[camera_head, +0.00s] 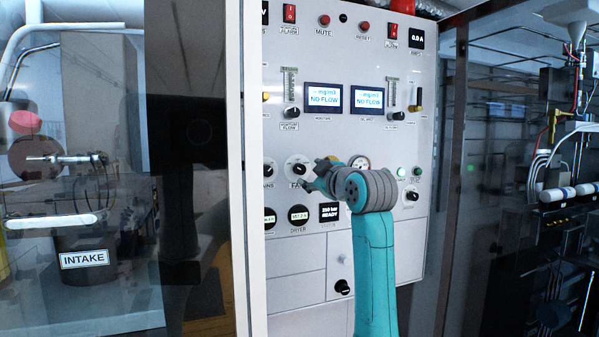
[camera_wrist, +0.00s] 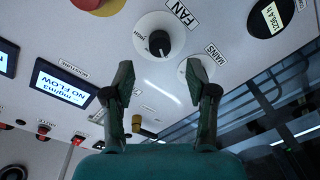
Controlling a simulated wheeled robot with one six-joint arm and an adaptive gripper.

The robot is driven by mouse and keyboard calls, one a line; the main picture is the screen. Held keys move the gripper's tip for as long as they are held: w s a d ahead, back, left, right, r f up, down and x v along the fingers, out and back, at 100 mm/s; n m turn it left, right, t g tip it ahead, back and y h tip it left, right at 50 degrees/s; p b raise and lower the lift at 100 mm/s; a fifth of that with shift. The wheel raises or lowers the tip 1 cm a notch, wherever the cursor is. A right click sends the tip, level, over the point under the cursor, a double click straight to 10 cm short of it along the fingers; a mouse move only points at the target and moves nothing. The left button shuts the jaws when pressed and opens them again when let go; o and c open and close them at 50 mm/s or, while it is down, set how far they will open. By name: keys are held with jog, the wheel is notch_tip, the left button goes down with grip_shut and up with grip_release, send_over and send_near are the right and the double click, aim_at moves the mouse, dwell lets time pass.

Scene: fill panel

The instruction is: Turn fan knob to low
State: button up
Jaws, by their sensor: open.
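The fan knob (camera_head: 299,169) is a black knob on a white round dial, on the left half of the white control panel. In the wrist view the fan knob (camera_wrist: 158,43) sits at the upper middle, with the FAN label beside it. My gripper (camera_head: 313,179) is just right of and below the knob in the head view and partly overlaps its surroundings. In the wrist view my gripper (camera_wrist: 161,78) has its two fingers spread wide, with nothing between them. The knob lies beyond the fingertips, apart from them. The dial's small markings are too blurred to read fully.
The mains knob (camera_head: 269,170) is left of the fan knob; the right finger partly covers its dial in the wrist view. A red button on yellow (camera_wrist: 98,4) is near the fan knob. A pale post (camera_head: 248,150) borders the panel at left. NO FLOW displays (camera_head: 323,97) are above.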

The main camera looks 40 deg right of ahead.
aim_at(302, 170)
jog(key=x, duration=0.7)
grip_shut()
